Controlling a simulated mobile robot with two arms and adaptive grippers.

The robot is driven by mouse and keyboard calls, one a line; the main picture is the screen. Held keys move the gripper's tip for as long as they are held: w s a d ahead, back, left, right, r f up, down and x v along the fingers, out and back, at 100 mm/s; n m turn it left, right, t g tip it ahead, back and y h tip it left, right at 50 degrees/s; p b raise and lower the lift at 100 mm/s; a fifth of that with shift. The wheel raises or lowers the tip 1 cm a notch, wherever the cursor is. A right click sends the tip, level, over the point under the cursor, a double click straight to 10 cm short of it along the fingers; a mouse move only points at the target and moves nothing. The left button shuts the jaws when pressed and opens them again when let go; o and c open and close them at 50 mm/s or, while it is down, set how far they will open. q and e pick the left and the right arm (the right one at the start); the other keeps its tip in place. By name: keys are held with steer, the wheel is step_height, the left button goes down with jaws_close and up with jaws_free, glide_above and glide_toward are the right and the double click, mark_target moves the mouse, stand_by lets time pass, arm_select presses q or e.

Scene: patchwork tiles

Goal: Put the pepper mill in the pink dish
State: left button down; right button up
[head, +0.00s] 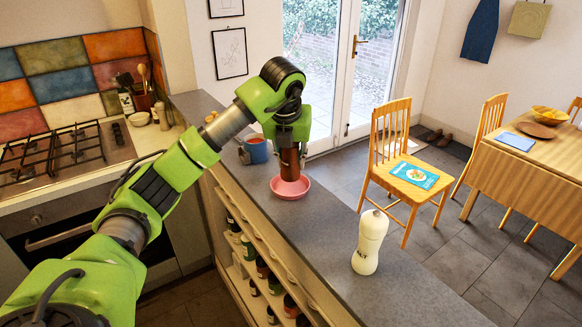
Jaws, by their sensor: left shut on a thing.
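My left gripper (288,143) is shut on a dark brown pepper mill (290,163), which is upright. Its upper part is hidden by the fingers. The pink dish (291,192) is on the grey counter directly below the gripper. The mill's lower end shows inside the dish's outline; I cannot tell whether it touches the bottom. My right gripper is not in view.
A white mill with dark lettering (370,243) stands on the grey counter (325,237), nearer and to the right. A blue mug (257,151) stands left of the dish. The counter between dish and white mill is clear. Open shelves with jars lie below.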

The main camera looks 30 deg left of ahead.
mark_target(291, 170)
arm_select(q)
step_height(291, 170, down, 3)
steer(key=shift+w+a+r, duration=0.1)
steer(key=shift+r, duration=0.05)
steer(key=shift+f, duration=0.4)
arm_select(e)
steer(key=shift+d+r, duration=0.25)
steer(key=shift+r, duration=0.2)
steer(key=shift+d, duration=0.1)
arm_select(q)
steer(key=shift+f, duration=0.1)
steer(key=c, duration=1.7)
jaws_free()
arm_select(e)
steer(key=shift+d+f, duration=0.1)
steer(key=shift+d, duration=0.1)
